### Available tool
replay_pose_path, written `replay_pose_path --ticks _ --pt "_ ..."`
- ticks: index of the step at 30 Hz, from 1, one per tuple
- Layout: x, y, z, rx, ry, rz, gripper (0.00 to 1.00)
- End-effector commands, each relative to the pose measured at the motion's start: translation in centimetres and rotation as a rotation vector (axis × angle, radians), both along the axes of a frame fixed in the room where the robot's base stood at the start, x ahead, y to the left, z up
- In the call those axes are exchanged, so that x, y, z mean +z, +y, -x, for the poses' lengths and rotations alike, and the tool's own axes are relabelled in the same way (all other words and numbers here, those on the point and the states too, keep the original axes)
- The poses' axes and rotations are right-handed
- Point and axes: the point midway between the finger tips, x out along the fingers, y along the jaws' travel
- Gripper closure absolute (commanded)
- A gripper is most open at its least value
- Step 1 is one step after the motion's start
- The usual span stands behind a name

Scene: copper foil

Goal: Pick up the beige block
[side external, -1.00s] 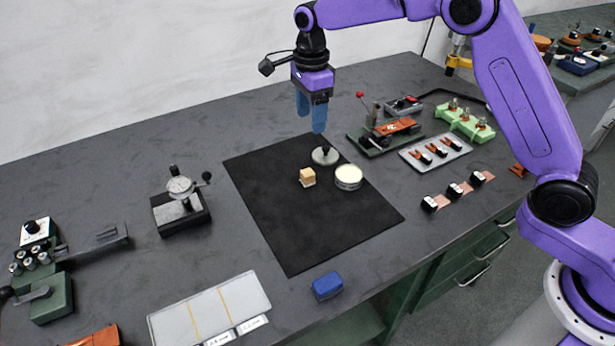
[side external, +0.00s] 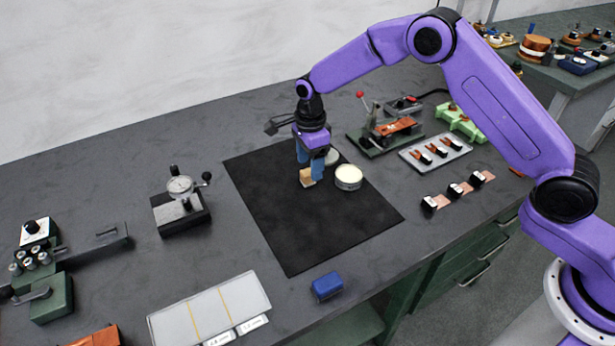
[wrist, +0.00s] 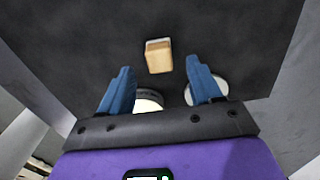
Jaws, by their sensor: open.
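The beige block (side external: 306,178) sits on the black mat (side external: 330,225). In the wrist view the beige block (wrist: 159,56) lies ahead of my fingertips, roughly centred between them, with a pale strip at its far edge. My gripper (side external: 310,172) is low over the mat beside the block, and in the side view one blue finger partly overlaps it. In the wrist view my gripper (wrist: 160,68) is open, its two blue fingers apart with nothing gripped.
A round tin with a cream top (side external: 348,176) stands right of my gripper. A knobbed metal disc (side external: 331,157) is partly hidden behind it. A dial gauge stand (side external: 181,200) is at left, a blue block (side external: 327,286) at the front. The mat's front half is clear.

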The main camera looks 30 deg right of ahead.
Motion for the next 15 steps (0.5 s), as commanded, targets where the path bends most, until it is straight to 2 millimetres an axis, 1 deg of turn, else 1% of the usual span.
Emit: replay_pose_path --ticks 1,3,6,9,15 --pt "-0.9 0.1 0.1 0.001 0.004 0.002 0.36" --pt "-1.9 0.0 0.0 0.000 0.003 0.001 0.36" --pt "-2.8 0.0 0.0 0.000 0.001 0.000 0.36" --pt "-3.3 0.1 0.0 0.000 0.001 0.000 0.36" --pt "-3.3 0.1 0.0 0.000 0.000 0.000 0.36"
